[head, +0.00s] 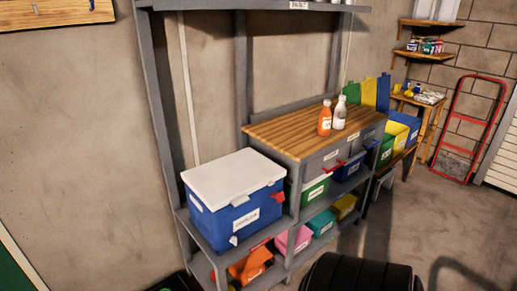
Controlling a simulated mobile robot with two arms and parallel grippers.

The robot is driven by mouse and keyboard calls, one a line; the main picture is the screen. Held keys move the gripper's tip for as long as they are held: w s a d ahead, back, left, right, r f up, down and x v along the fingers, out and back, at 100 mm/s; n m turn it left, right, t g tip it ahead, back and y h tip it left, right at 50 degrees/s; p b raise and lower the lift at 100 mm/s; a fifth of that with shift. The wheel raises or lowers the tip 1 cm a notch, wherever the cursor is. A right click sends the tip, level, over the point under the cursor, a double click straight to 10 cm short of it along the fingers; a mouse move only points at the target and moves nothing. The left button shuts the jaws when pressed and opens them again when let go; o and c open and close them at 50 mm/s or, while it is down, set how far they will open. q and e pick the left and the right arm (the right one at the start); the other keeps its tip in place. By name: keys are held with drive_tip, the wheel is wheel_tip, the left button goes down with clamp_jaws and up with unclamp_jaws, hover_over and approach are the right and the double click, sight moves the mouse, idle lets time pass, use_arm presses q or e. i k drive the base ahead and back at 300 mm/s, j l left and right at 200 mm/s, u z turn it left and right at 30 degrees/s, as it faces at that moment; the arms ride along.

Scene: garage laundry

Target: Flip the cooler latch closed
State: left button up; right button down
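The cooler (220,218) has a blue body with a white label on its front. It stands on a grey shelf at the centre left in the head view. Its white lid (233,178) lies flat on top and looks down, though I cannot tell if a small gap remains. A small red piece (278,197) sticks out at the right end of the cooler's front, just below the lid; it looks like the latch, tilted outward from the body. A small white fitting (233,240) shows low on the front. Neither of my grippers is in view.
A wooden-topped unit (285,133) right of the cooler carries an orange bottle (325,118) and a white bottle (339,112). Coloured bins (292,240) fill the lower shelves. A black rounded object (360,273) is at the bottom edge. Floor to the right is mostly clear.

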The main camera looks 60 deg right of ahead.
sight(280, 196)
drive_tip(key=z, duration=1.7)
